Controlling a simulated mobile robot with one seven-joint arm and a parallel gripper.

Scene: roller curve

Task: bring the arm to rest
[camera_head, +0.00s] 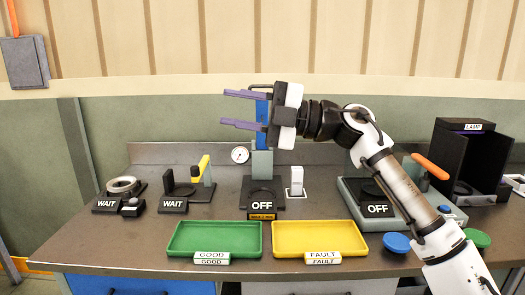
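My gripper (226,108) is raised above the bench, pointing left, with its two purple fingers spread apart and nothing between their tips. My arm (395,180) reaches up from the lower right and bends over to the left. Behind the gripper stands a device with a blue upright (262,108) and a sign reading OFF (262,206). The gripper body overlaps part of that upright in this view, and I cannot tell the distance between them.
A green GOOD tray (214,238) and a yellow FAULT tray (318,237) look empty at the bench front. Two WAIT stations (107,204) (173,206) stand left. A second OFF device (378,209) and a black LAMP box (472,160) stand right. A blue disc (397,243) lies near my arm.

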